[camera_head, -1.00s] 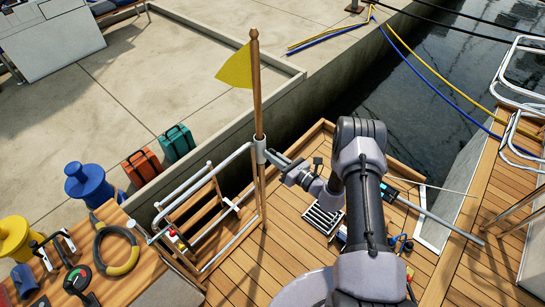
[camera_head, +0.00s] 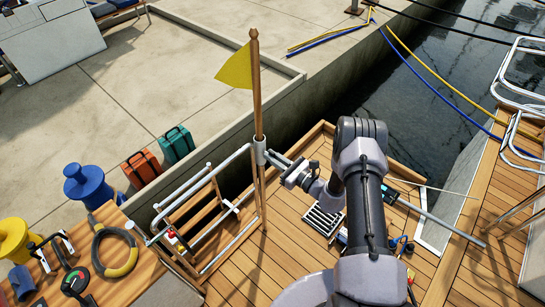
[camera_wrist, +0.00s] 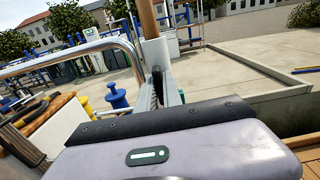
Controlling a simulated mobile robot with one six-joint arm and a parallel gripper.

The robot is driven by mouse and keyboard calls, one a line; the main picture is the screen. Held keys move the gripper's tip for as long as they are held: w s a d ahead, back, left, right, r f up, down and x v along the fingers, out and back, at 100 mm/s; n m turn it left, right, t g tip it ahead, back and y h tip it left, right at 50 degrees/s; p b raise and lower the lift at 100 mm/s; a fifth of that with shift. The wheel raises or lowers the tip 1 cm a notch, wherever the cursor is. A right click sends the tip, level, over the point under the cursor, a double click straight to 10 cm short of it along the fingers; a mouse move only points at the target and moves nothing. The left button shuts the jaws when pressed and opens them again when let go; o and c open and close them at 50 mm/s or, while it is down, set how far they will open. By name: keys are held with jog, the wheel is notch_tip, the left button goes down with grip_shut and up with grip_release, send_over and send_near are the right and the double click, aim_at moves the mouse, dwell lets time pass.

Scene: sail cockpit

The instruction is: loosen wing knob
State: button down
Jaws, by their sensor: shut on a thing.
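A wooden flagstaff (camera_head: 257,80) with a yellow flag (camera_head: 235,68) stands upright in a pale tube socket (camera_head: 260,152) at the railing corner. In the wrist view the socket (camera_wrist: 154,52) rises just beyond my fingers. A small dark wing knob (camera_wrist: 157,76) shows at the socket's near side, between my fingertips. My gripper (camera_wrist: 159,92) is shut on it. In the head view my gripper (camera_head: 271,157) reaches the socket from the right; the knob is too small or hidden there.
A metal railing (camera_head: 205,185) with a wooden ladder runs left of the socket. A deck grate (camera_head: 323,220) lies below my arm. Orange (camera_head: 142,167) and teal (camera_head: 176,144) cases stand on the quay. Open water is at the upper right.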

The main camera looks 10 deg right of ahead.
jog(key=c, duration=1.5)
grip_release()
jog(key=shift+s+d, duration=0.1)
jog(key=p+v, duration=0.4)
jog(key=v, duration=1.3)
jog(key=shift+p, duration=0.3)
